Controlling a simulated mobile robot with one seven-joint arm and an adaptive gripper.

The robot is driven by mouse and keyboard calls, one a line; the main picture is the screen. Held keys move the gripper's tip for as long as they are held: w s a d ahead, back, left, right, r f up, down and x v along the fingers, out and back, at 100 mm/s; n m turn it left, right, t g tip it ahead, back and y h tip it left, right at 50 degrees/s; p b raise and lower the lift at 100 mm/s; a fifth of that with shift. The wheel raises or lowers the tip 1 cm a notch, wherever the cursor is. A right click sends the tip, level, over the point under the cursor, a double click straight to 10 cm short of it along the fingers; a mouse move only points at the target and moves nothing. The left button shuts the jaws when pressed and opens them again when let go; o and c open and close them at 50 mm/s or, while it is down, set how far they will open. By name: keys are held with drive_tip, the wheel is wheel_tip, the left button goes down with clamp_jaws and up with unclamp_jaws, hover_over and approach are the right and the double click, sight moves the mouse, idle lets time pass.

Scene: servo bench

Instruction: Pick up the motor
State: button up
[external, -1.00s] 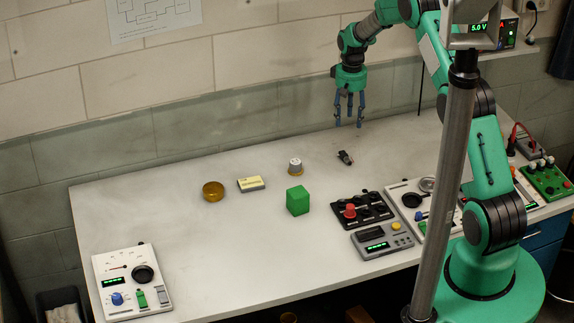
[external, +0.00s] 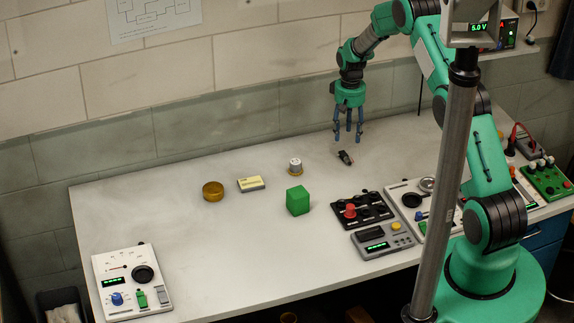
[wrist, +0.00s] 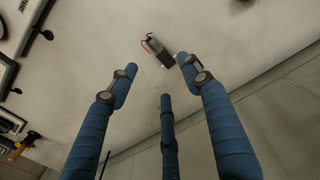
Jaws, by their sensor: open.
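The motor (external: 345,157) is a small dark and grey cylinder lying on the white bench towards the back. In the wrist view the motor (wrist: 158,50) shows a grey body, a black end and a red wire, just beyond the fingertips. My gripper (external: 347,140) has blue fingers pointing down, its tips a little above and behind the motor in the external view. In the wrist view my gripper (wrist: 158,82) has its three fingers spread, with nothing between them.
A black panel with a red button (external: 363,210) and a grey meter (external: 382,241) lie in front. The wall is close behind.

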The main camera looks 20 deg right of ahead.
sight(345, 155)
drive_tip(key=shift+f, duration=1.65)
drive_tip(key=shift+f+p, duration=0.45)
drive_tip(key=shift+f, duration=2.1)
drive_tip(key=c, duration=1.1)
